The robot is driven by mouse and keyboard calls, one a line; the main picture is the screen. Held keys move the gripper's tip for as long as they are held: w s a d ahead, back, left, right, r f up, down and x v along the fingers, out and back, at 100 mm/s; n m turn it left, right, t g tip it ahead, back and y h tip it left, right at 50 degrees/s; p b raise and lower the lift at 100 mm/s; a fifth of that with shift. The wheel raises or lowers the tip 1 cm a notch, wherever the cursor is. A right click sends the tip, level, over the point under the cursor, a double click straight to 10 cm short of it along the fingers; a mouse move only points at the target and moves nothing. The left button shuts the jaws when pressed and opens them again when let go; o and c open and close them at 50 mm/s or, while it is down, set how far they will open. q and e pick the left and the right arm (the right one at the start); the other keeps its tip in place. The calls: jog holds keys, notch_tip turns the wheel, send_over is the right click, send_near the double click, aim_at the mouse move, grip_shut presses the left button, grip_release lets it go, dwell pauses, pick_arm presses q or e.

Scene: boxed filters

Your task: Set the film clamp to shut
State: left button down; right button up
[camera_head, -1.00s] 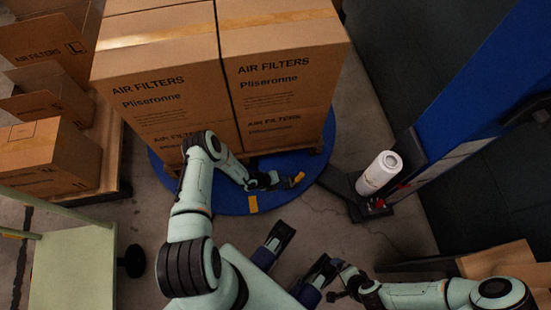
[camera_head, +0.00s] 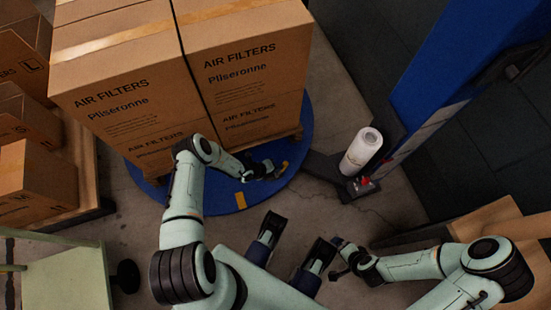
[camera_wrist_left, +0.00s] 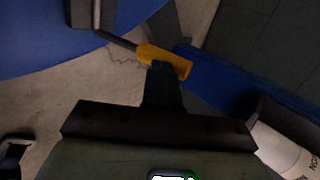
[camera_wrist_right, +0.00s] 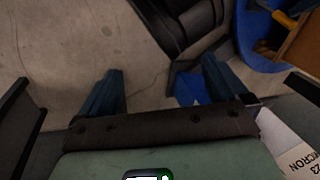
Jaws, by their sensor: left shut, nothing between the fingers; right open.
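The film clamp's yellow handle (camera_head: 285,164) shows at the front right edge of the blue turntable, below the pallet. In the left wrist view the yellow handle (camera_wrist_left: 165,60) sits at the end of a dark rod running to a bracket (camera_wrist_left: 84,13) on the turntable. My left gripper (camera_head: 277,170) is shut and empty, its fingertips right at the handle; whether they touch it I cannot tell. My right gripper (camera_head: 338,259) is open and empty, low over the floor, apart from the clamp. The handle also shows in the right wrist view (camera_wrist_right: 285,18).
Boxed air filters (camera_head: 190,70) stand on a pallet on the turntable (camera_head: 215,197). A white film roll (camera_head: 362,152) stands by the blue mast (camera_head: 440,60) at right. More cartons (camera_head: 38,180) are at left, with a green table (camera_head: 65,275) at lower left. Floor between is clear.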

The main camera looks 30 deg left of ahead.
pick_arm(q)
jog(key=w+d+f+b, duration=0.3)
jog(key=w+d, duration=0.3)
jog(key=w, duration=0.1)
jog(key=shift+w+d+f+b, duration=0.2)
jog(key=shift+w+d+b, duration=0.05)
jog(key=shift+b, duration=0.05)
pick_arm(e)
jog(key=shift+t+h, duration=0.3)
jog(key=shift+w+d+f, duration=0.3)
jog(key=shift+d+f, duration=0.1)
jog(key=shift+f, duration=0.4)
jog(key=shift+w+d+f, duration=0.35)
jog(key=shift+d+f, duration=0.05)
jog(key=shift+f, duration=0.35)
jog(key=shift+w+d+f, duration=0.3)
jog(key=shift+d+f, duration=0.1)
jog(key=shift+f, duration=0.4)
pick_arm(q)
jog(key=s+r+p, duration=0.3)
jog(key=r+p, duration=0.5)
jog(key=r, duration=0.5)
jog(key=shift+s+a, duration=0.25)
pick_arm(e)
jog(key=s+a+r+g+y, duration=0.1)
jog(key=s+a+r, duration=0.3)
jog(key=s+r, duration=0.5)
jog(key=shift+s+a+r+n+g+y, duration=0.15)
jog(key=shift+a+r+n+g+y, duration=0.25)
jog(key=shift+g, duration=0.5)
